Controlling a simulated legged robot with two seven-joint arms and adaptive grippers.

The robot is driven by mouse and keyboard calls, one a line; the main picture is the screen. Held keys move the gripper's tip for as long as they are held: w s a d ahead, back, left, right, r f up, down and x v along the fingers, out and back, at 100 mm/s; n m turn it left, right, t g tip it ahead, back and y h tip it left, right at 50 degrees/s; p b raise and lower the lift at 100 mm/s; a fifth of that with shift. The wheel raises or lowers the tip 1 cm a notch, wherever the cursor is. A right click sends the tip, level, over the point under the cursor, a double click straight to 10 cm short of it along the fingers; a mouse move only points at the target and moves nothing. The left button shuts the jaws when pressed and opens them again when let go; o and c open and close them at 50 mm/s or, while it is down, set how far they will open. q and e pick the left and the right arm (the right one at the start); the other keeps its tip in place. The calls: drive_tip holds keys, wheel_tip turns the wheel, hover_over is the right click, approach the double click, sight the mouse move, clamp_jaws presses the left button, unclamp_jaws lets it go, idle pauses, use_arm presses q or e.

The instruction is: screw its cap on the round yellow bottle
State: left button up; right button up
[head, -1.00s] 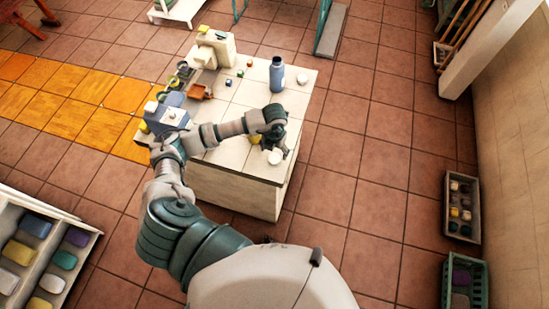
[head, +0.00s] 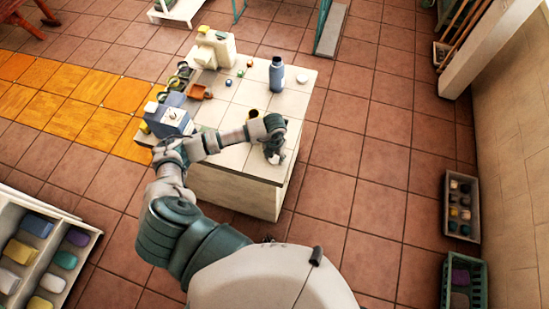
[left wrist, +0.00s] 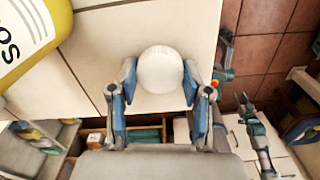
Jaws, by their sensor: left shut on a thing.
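The round yellow bottle (head: 252,113) stands on the tiled counter, partly hidden behind my left forearm in the head view. A dark open mouth seems to show at its top. In the left wrist view the yellow bottle (left wrist: 25,38), with a white label, fills the upper left corner. My left gripper (head: 274,153) is over the counter's near right edge, on the near side of the bottle and apart from it. It is shut on a white round cap (left wrist: 160,69), which sits between its blue-padded fingers. A grey arm at the right of the wrist view seems to be my right one; its gripper (left wrist: 242,101) is too small to read.
A blue bottle (head: 277,75) and a white round lid (head: 302,78) stand farther back on the counter (head: 228,122). A blue-grey box (head: 172,121), an orange tray (head: 200,92) and a cream container (head: 215,48) line its left side.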

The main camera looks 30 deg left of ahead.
sight(274, 159)
use_arm(q)
drive_tip(key=shift+r, duration=0.2)
drive_tip(key=shift+r, duration=0.25)
wheel_tip(274, 159, up, 3)
drive_tip(key=shift+s+d+f, duration=0.1)
drive_tip(key=shift+s, duration=0.05)
drive_tip(key=s+d, duration=0.4)
drive_tip(key=s, duration=0.2)
drive_tip(key=s+d+r+b, duration=0.1)
drive_tip(key=s+d, duration=0.3)
drive_tip(key=s, duration=0.3)
drive_tip(key=shift+s+r+b, duration=0.2)
drive_tip(key=shift+b, duration=0.1)
use_arm(e)
drive_tip(key=shift+w+a+f, duration=0.25)
drive_tip(key=shift+w+f, duration=0.3)
drive_tip(key=shift+w, duration=0.25)
use_arm(q)
drive_tip(key=shift+d, duration=0.1)
use_arm(e)
drive_tip(key=shift+s, duration=0.2)
